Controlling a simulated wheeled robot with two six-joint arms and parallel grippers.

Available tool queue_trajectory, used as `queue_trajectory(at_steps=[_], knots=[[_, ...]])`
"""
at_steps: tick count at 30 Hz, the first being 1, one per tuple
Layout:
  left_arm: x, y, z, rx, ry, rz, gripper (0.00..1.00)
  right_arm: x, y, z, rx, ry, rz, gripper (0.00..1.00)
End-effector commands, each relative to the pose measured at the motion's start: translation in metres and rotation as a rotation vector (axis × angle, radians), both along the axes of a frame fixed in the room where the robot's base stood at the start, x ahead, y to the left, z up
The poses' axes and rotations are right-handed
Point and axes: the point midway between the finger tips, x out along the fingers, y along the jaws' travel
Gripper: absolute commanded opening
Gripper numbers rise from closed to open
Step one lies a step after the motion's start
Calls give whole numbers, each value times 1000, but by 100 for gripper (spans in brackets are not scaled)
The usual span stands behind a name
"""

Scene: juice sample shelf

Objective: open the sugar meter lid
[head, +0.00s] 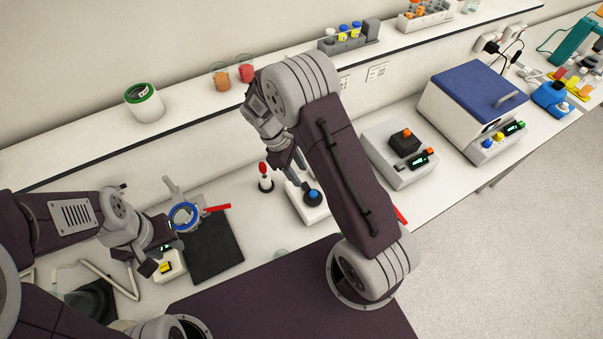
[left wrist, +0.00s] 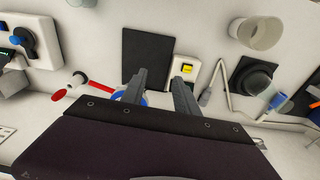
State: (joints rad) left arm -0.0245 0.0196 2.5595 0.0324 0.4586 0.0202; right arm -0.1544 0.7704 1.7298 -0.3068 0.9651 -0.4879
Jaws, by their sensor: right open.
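I cannot tell for certain which device is the sugar meter. A small white device with a dark round lid and a blue knob (head: 313,196) stands on the bench under my right gripper (head: 300,172). It also shows in the left wrist view (left wrist: 36,38), with a small green display at its side. My right gripper is open and points down close to the knob; whether it touches is unclear. My left gripper (left wrist: 158,88) is open and empty, low over the bench. It also shows in the head view (head: 158,258), beside a small white device with a yellow patch (head: 166,268).
A blue ring (head: 184,217) and red handle (head: 218,208) lie by a black mat (head: 213,250). A red-topped dropper (head: 263,178) stands near the right gripper. A grey device with an orange knob (head: 400,165) and a blue-lidded box (head: 475,100) stand to the right.

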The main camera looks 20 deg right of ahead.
Motion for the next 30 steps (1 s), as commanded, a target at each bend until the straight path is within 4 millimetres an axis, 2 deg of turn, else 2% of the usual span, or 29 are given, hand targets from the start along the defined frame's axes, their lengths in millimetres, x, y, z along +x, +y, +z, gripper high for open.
queue_trajectory(at_steps=[1,8,11,21,25,30], knots=[[0,0,8,0,0,0,36,-1,1,6,0,6,2,44],[0,0,9,0,1,0,36,-2,1,4,-2,7,5,44],[0,0,16,0,1,0,36,-7,-4,-6,-2,11,4,44],[0,0,39,0,0,0,36,-23,-22,-65,-1,8,4,44],[0,0,41,0,0,0,36,-25,-25,-75,0,5,5,44],[0,0,40,0,0,0,36,-25,-25,-78,0,3,4,44]])
